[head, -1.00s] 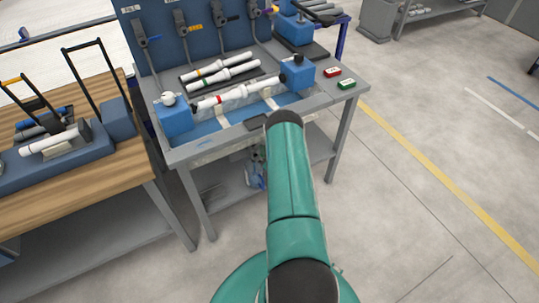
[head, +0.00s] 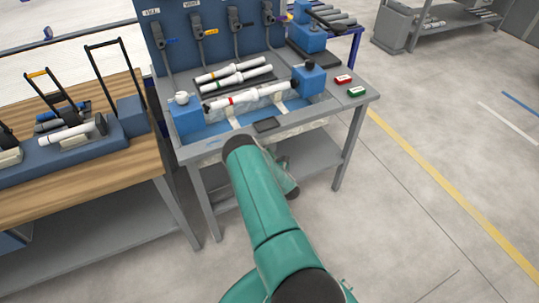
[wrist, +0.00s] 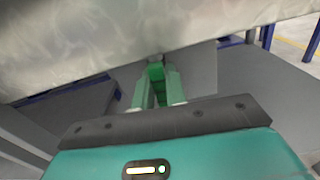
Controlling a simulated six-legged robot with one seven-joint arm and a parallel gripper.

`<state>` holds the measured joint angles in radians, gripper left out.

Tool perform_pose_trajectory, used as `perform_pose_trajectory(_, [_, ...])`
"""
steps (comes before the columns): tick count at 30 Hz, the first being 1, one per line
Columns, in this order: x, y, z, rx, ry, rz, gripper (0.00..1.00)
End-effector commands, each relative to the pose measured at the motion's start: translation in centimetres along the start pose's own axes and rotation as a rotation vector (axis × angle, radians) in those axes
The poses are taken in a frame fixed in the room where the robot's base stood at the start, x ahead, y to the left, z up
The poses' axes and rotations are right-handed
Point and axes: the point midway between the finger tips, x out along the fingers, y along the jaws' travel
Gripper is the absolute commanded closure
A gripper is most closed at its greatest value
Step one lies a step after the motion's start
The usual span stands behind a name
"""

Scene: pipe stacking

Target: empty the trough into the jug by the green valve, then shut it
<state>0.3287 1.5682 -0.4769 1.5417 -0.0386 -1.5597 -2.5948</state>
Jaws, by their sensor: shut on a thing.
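The trough (head: 205,134) is the blue-bottomed basin set into the grey bench, under a white pipe held between blue blocks. In the wrist view its pale, marbled wall (wrist: 100,35) fills the top. My gripper (wrist: 157,80) is just below that wall, shut on a small green part (wrist: 155,71) that I take to be the green valve. The fingers hide most of it, so I cannot tell how far it is turned. I cannot make out the jug in either view.
The bench's lower shelf (head: 232,187) and legs surround the space below the trough. A wooden-topped table (head: 115,175) stands close on the left. Red (head: 343,79) and green (head: 356,91) boxes sit at the bench's right.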

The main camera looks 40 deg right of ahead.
Motion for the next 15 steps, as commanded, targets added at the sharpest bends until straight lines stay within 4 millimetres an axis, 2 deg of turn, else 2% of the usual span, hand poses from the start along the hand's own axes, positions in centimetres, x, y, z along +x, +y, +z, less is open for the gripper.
perform_pose_trajectory(15, [-0.24,0.38,0.03,-0.087,-0.001,0.001,1.0])
